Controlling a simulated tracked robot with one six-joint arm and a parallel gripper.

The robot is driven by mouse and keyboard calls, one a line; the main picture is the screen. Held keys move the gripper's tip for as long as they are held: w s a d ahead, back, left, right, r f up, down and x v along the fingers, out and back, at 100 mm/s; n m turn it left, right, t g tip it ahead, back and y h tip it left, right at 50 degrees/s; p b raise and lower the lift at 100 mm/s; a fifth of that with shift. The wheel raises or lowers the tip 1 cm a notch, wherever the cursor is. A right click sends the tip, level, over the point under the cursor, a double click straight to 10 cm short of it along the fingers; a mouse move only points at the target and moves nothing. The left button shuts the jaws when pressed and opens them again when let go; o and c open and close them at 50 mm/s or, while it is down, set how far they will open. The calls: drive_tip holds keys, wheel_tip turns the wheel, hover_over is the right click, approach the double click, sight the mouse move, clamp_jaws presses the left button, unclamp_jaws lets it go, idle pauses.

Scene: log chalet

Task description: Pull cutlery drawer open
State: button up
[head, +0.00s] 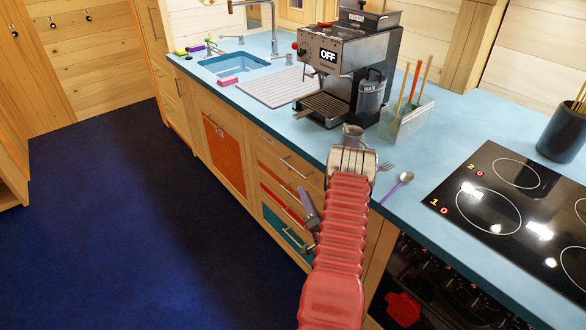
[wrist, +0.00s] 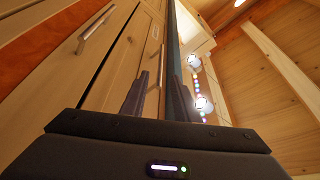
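A stack of wooden drawers (head: 268,160) stands under the counter, with bar handles and some orange and teal fronts. The drawers look closed. No label tells which is the cutlery drawer. My gripper (head: 311,222) is beside the drawer fronts, partly hidden behind my red arm. In the wrist view, my gripper's two dark fingers (wrist: 156,92) are apart with nothing between them. Ahead of them is the drawer front nearest the counter edge, with a small metal handle (wrist: 155,32). A longer handle (wrist: 97,21) is on the front to its left. Contact with a handle is not visible.
The blue counter (head: 420,205) holds a coffee machine (head: 345,65), a small metal jug (head: 352,133), a fork (head: 384,167), a spoon (head: 398,186) and a black hob (head: 500,215). The dark blue floor (head: 130,220) left of the drawers is clear.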

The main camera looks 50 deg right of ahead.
sight(292, 168)
drive_tip(key=shift+w, duration=0.1)
drive_tip(key=x, duration=1.3)
drive_tip(key=shift+w+d+r, duration=0.1)
drive_tip(key=shift+w+d, duration=0.1)
drive_tip(key=shift+w, duration=0.1)
clamp_jaws()
idle(0.5)
